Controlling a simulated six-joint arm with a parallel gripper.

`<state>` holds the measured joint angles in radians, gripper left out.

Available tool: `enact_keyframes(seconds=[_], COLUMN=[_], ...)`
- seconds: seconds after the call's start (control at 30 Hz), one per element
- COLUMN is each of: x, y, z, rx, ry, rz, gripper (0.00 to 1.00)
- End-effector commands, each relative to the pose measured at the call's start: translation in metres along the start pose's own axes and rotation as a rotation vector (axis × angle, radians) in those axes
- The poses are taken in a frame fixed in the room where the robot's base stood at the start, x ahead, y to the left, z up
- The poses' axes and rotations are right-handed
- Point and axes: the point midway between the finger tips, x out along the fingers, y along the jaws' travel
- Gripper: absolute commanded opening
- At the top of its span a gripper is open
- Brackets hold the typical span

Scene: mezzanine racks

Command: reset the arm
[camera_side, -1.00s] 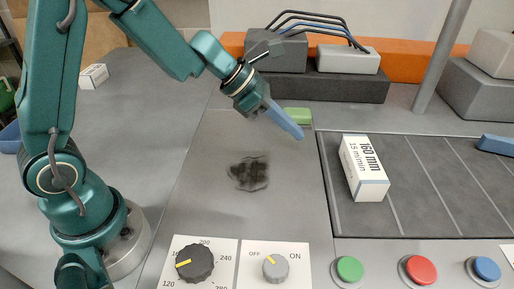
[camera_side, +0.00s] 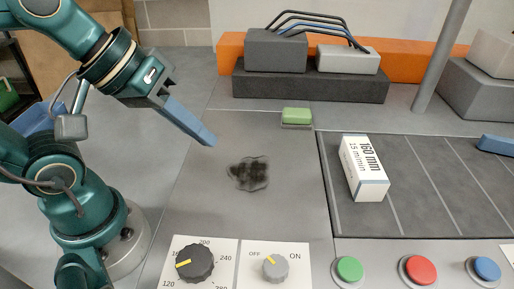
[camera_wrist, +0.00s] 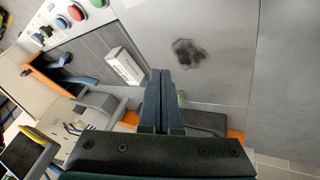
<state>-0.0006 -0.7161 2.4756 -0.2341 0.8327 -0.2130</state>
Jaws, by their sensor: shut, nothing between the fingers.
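My gripper (camera_side: 209,140) is shut and empty. In the side view it hangs in the air at the left, above the grey table (camera_side: 205,205), with its blue fingers pointing down to the right. In the wrist view its fingertips (camera_wrist: 161,74) are together, with nothing between them. A dark smudge (camera_side: 249,173) lies on the table to the right of and below the fingertips in the side view; it also shows in the wrist view (camera_wrist: 188,53).
A white box (camera_side: 363,168) lies on the dark lined panel (camera_side: 430,190). A green block (camera_side: 296,116) sits at the back of the table. Dials (camera_side: 194,263) and coloured buttons (camera_side: 421,270) line the front. Dark grey blocks (camera_side: 310,86) stand behind.

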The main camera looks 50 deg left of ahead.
Motion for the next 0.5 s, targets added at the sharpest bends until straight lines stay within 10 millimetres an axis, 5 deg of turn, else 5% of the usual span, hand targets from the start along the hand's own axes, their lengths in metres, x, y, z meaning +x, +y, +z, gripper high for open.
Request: enact_keyframes(seconds=[0.2,0.5], x=[0.002,0.002], y=[-0.044,-0.045], z=[0.013,0.013], rx=[0.33,0.369], ry=[-0.032,-0.04], rz=[-0.181,-0.185], gripper=[0.0,0.0])
